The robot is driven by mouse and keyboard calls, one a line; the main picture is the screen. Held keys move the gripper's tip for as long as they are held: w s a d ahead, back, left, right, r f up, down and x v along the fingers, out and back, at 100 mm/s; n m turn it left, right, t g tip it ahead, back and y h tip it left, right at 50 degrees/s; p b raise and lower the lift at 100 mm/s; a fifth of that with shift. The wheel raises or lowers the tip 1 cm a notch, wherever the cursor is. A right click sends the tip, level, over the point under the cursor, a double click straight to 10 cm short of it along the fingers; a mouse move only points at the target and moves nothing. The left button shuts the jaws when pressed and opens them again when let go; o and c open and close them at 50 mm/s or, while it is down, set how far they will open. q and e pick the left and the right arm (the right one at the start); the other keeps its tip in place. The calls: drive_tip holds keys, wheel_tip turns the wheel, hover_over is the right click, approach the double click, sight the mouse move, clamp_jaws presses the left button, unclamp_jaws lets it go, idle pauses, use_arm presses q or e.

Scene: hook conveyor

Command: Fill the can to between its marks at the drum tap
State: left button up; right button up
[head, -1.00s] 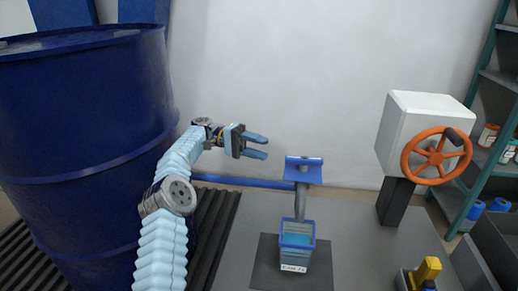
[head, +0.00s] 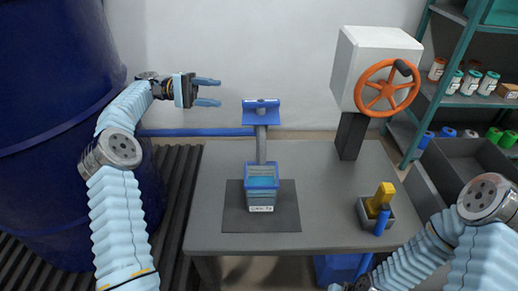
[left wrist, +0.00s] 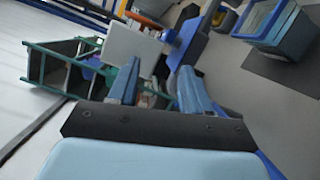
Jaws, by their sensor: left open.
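The can (head: 262,198), an open blue-rimmed box with a white label, stands upright on a dark mat below the tap. Blue liquid shows inside; its level against any marks is too small to read. The tap (head: 261,117) has a wide blue lever plate on top and a grey spout over the can's back. The blue drum (head: 55,130) stands at the left. My left gripper (head: 208,91) is open and empty, left of the tap lever and a little above it, not touching. In the left wrist view its fingers (left wrist: 160,80) are apart and the can (left wrist: 272,28) shows upper right.
A white box with an orange handwheel (head: 387,87) stands on a black post at the table's back right. A small grey holder with a yellow item (head: 381,198) sits at the right of the table (head: 325,170). Shelves with jars (head: 470,82) are behind. My right arm enters lower right.

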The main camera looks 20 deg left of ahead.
sight(256, 101)
use_arm(q)
drive_tip(key=s+n+t+y, duration=0.1)
drive_tip(key=s+n+t, duration=0.45)
drive_tip(key=n, duration=1.35)
drive_tip(key=shift+t, duration=0.25)
drive_tip(key=x, duration=0.9)
drive_tip(key=f+p+x, duration=0.1)
drive_tip(key=x, duration=0.4)
drive_tip(key=shift+w, duration=0.1)
clamp_jaws()
